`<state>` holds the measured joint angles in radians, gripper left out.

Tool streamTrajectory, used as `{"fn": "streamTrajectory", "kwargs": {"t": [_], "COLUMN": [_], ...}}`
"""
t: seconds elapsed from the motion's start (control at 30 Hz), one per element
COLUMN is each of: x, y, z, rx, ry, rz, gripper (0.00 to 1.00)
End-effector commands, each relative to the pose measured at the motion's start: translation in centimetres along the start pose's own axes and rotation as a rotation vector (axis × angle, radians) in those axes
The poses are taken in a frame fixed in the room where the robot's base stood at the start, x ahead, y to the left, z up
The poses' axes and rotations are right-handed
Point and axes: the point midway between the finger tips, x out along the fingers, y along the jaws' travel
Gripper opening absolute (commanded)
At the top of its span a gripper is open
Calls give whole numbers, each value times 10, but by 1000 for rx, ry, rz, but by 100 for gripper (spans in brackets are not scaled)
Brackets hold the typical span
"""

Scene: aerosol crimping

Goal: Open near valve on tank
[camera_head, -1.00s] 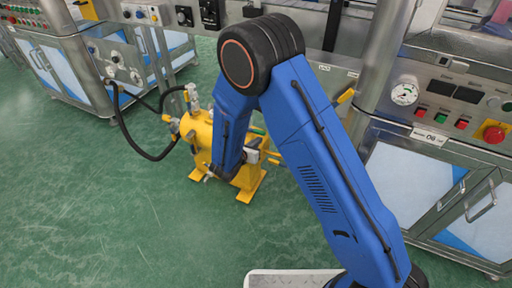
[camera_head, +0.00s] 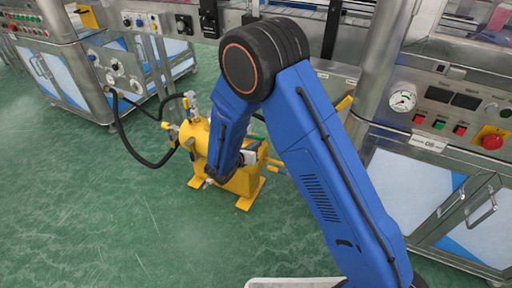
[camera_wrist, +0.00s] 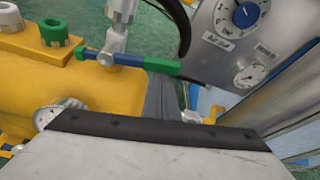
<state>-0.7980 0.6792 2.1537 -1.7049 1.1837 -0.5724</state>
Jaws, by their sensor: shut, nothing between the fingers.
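The yellow tank (camera_head: 200,137) stands on the green floor, partly hidden behind my blue arm in the head view. Its left end shows fittings and a black hose. In the wrist view the tank (camera_wrist: 85,88) fills the left side. A gap to the lever seems to show, but contact is hard to judge. The head view hides my fingers behind my arm.
A grey panel (camera_wrist: 228,45) with a blue dial and a gauge stands at right in the wrist view. The black hose (camera_head: 137,153) loops left of the tank to a machine. A machine cabinet (camera_head: 410,190) stands at right. Green floor is free at left.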

Motion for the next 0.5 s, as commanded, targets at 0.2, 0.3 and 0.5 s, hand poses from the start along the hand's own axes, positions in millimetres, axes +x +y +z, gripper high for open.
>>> {"fn": "streamTrajectory", "kwargs": {"t": [0.2,0.3,0.5], "x": [-5,-8,-13], "y": [0,0,4], "z": [16,24,38], "rx": [-172,-261,-442], "ry": [-1,-2,-2], "rz": [-60,-92,-156], "gripper": [0,0,0]}}
